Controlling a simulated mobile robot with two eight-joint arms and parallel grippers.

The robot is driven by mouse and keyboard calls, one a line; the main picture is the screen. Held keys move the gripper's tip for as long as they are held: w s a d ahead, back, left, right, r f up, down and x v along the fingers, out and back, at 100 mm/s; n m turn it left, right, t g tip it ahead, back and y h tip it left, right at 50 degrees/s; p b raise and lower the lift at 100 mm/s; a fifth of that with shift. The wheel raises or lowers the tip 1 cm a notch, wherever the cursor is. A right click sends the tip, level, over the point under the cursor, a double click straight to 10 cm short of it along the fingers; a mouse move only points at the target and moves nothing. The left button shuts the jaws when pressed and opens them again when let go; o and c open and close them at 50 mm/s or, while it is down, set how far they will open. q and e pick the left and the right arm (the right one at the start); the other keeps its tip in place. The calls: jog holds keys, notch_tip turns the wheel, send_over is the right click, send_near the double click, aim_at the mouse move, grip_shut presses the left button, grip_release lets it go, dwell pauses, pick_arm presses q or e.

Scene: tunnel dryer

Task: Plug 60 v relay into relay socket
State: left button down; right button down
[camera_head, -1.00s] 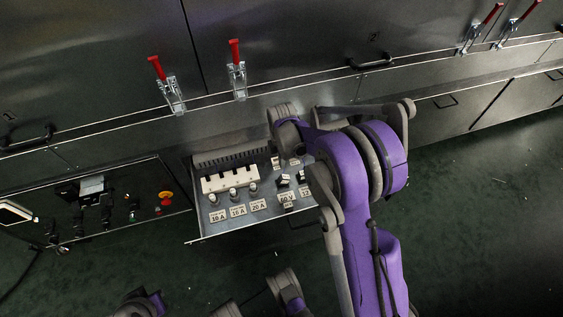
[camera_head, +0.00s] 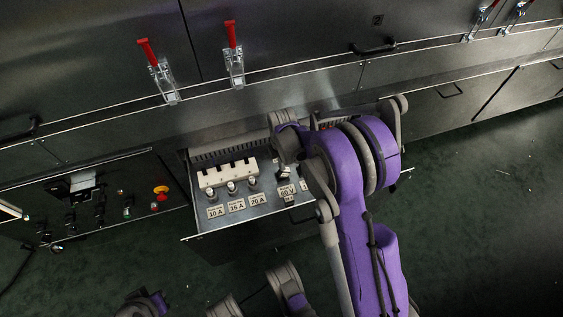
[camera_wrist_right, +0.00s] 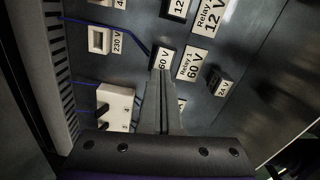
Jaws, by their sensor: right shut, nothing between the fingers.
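The 60 V relay (camera_wrist_right: 162,59) is a small dark block with a white "60 V" label on top. In the wrist view it lies left of the "Relay 1 60 V" plate (camera_wrist_right: 192,62), where its socket is hidden beneath it. How deep it sits cannot be told. My right gripper (camera_wrist_right: 161,72) is shut and empty, its fingertips right at the relay's near edge; contact cannot be told. In the head view a dark relay (camera_head: 284,173) shows just above the 60 V plate (camera_head: 286,191), and my right arm hides the fingertips. My left gripper cannot be made out.
The open drawer (camera_head: 205,228) holds a white fuse block (camera_head: 226,172) and several fuses with amp plates. Another dark relay (camera_wrist_right: 218,83) lies beside the 60 V plate. A white 230 V part (camera_wrist_right: 98,40) is to the left. A control panel (camera_head: 95,205) is left of the drawer.

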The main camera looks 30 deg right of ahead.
jog(key=shift+f, duration=0.3)
jog(key=shift+r, duration=0.1)
jog(key=shift+r+p, duration=0.85)
jog(key=shift+r, duration=0.65)
notch_tip(320, 180, up, 10)
jog(key=p, duration=0.2)
jog(key=shift+r+p, duration=0.25)
jog(key=shift+p, duration=0.1)
